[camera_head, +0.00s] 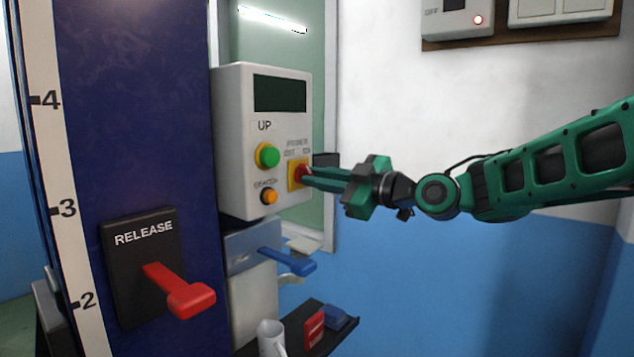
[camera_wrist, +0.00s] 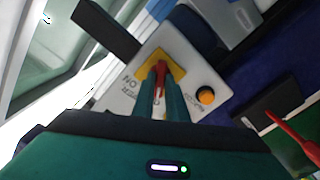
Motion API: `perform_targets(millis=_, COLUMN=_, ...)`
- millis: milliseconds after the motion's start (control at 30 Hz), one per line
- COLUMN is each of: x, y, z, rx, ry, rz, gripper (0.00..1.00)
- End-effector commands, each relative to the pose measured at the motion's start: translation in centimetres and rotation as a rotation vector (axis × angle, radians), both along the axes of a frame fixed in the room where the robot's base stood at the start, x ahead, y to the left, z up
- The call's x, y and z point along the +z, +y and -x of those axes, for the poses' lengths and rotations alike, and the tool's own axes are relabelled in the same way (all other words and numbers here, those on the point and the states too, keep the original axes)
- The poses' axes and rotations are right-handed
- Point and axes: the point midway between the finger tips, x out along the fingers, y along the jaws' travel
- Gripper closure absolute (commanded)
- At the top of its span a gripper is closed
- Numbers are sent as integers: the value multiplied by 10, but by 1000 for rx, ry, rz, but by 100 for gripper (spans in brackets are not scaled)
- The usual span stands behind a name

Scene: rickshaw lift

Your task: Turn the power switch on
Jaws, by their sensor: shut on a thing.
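The power switch is a red knob (camera_head: 301,173) on a yellow plate (camera_head: 292,181), on the side of a white control box (camera_head: 233,150). Its label reads POWER. My green gripper (camera_head: 308,175) reaches in from the right with its fingertips at the knob, shut on it. In the wrist view the red knob (camera_wrist: 161,70) shows between the two fingers (camera_wrist: 161,88), on the yellow plate (camera_wrist: 176,68). The fingers hide part of the knob, and its exact on or off position cannot be told.
A green UP button (camera_head: 267,156) and an orange button (camera_head: 269,197) sit close beside the switch. The right side before the wall is free.

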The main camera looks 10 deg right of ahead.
Motion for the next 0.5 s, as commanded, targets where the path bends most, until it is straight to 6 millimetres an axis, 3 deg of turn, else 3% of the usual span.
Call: perform_targets(millis=500, x=0, y=-1, z=0, rx=-2, ry=298, rz=-331, gripper=100)
